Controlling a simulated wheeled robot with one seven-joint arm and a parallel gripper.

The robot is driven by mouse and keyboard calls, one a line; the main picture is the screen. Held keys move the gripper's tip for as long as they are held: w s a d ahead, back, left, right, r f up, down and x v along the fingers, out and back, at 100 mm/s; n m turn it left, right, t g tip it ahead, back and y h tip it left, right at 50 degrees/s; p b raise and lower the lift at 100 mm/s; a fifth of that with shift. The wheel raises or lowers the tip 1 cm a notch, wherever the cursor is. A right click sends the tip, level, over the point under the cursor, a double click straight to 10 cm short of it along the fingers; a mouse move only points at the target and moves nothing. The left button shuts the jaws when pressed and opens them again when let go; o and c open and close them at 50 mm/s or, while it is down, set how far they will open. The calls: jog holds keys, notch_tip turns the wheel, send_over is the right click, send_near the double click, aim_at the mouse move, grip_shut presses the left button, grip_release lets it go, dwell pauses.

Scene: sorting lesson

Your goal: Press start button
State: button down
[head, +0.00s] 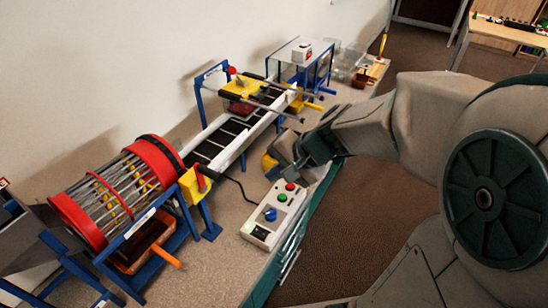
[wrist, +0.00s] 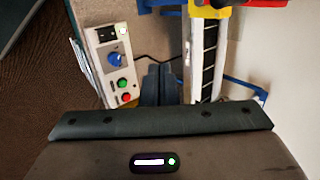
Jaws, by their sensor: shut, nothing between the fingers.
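The control box (head: 262,232) is pale, with a red button (head: 290,187), a green button (head: 282,198) and a blue knob (head: 270,214) along its top. It lies near the front edge of the table. I cannot read any label that says start. In the wrist view the box (wrist: 103,70) is left of my gripper (wrist: 160,70), with the green button (wrist: 122,84) and red button (wrist: 127,97) nearest the fingers. My gripper is shut and empty, beyond the red-button end of the box and apart from the buttons. Its fingertips are hard to make out in the head view.
A conveyor (head: 228,137) runs behind the box, with a red-ended drum sorter (head: 120,190) at left. A yellow part (head: 268,163) sits close to my gripper. A black cable (head: 238,186) leaves the box. Bare tabletop (head: 225,255) shows left of the box.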

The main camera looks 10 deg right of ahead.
jog(key=w+f+m+t+b, duration=0.2)
jog(key=w+f+m, duration=0.4)
jog(key=w+f, duration=0.15)
jog(key=m+t+h+b, duration=0.1)
jog(key=m+t+b, duration=0.1)
jog(key=m, duration=0.5)
send_over(285, 198)
notch_tip(285, 198, down, 8)
jog(key=shift+f, duration=0.2)
jog(key=shift+f, duration=0.1)
notch_tip(285, 198, down, 8)
jog(key=b, duration=0.6)
jog(key=shift+r, duration=0.25)
jog(key=shift+f+b, duration=0.6)
jog(key=shift+b, duration=0.15)
jog(key=shift+f, duration=0.15)
jog(key=shift+f+b, duration=0.25)
jog(key=shift+b, duration=0.5)
